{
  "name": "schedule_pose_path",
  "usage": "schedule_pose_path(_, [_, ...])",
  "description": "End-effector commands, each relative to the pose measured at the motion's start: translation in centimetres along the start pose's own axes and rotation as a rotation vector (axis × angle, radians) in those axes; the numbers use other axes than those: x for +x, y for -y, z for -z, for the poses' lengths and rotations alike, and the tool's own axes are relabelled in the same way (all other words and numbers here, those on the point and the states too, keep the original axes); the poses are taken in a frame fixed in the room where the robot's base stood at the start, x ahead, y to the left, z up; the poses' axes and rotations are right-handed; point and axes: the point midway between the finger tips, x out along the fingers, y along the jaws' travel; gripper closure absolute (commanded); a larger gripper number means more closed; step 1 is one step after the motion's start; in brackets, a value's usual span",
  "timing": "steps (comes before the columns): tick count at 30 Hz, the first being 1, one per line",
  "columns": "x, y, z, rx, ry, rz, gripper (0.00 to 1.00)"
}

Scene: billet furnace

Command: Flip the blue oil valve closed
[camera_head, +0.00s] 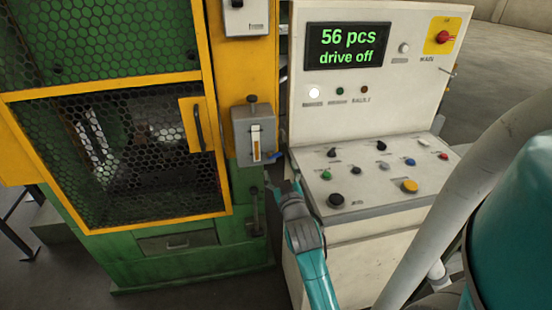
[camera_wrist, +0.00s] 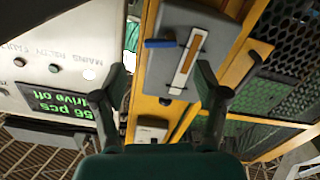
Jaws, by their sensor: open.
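The blue oil valve lever (camera_head: 276,157) sticks out to the right from the lower right side of a grey oil box (camera_head: 241,126) on the green machine. It lies roughly level. In the wrist view the blue lever (camera_wrist: 160,43) shows at the box's edge, beyond and between my fingers, and the picture is upside down. My gripper (camera_head: 282,184) is just below the lever in the head view. In the wrist view my gripper (camera_wrist: 161,72) has its fingers wide apart with nothing between them. I see no contact with the lever.
The white control console (camera_head: 340,240) with its screen (camera_head: 346,46) stands close on the right. The yellow-framed mesh door (camera_head: 130,150) is on the left. A dark lever (camera_head: 256,205) sits below the oil box. A narrow gap lies between machine and console.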

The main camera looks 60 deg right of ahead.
Motion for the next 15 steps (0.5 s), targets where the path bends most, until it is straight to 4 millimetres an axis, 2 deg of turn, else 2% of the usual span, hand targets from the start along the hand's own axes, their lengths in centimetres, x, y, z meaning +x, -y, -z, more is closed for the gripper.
schedule_pose_path(9, [5.1, 0.0, 0.1, 0.000, -0.001, 0.000, 0.27])
schedule_pose_path(15, [6.9, 0.0, 0.0, 0.001, -0.001, 0.001, 0.27])
